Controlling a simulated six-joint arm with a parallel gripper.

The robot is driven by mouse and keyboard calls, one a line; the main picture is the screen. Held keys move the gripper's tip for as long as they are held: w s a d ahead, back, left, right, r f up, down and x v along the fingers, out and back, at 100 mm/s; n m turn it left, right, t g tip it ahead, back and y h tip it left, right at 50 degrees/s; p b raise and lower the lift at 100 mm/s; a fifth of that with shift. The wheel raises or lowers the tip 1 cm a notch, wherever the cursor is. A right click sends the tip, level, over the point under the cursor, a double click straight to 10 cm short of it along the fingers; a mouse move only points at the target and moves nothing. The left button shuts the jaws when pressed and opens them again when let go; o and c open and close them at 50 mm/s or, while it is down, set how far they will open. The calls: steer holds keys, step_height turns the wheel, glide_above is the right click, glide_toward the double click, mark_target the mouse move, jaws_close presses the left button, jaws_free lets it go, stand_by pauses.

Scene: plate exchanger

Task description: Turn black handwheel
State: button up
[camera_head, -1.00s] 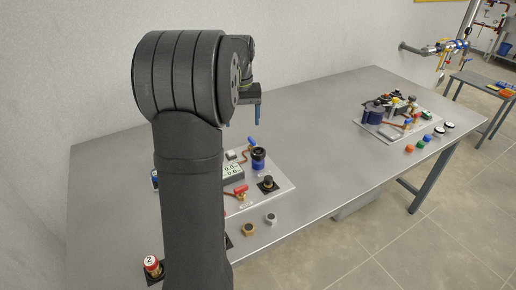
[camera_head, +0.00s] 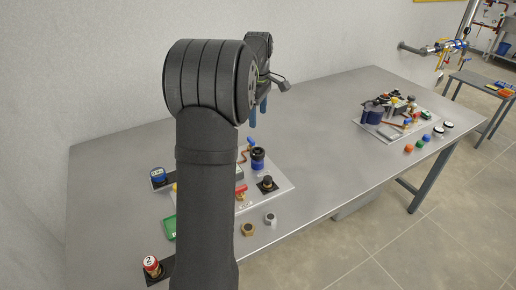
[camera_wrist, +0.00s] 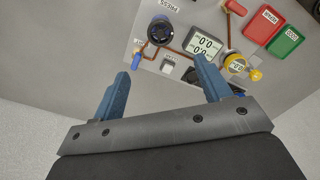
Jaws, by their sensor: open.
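The black handwheel (camera_wrist: 161,31) is a round black wheel on a dark blue body, seen from above in the wrist view. In the head view it tops a short dark blue cylinder (camera_head: 258,157) on the near panel. My gripper (camera_wrist: 163,72) has two blue fingers spread apart with nothing between them. In the wrist view the handwheel lies beyond the fingertips, roughly in line with the gap. In the head view my gripper (camera_head: 258,112) hangs above the panel, apart from the handwheel, its fingers partly hidden by my arm.
A blue lever (camera_wrist: 138,60) and a grey block (camera_wrist: 168,65) sit close to the handwheel. A digital display (camera_wrist: 203,45), yellow knob (camera_wrist: 255,75), red (camera_wrist: 264,24) and green (camera_wrist: 286,41) plates share the panel. Two nuts (camera_head: 248,229) (camera_head: 270,219) lie in front. A second panel (camera_head: 365,128) stands right.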

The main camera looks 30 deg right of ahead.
mark_target(258, 151)
step_height(258, 151, down, 14)
steer(key=shift+f, duration=0.2)
steer(key=c, duration=1)
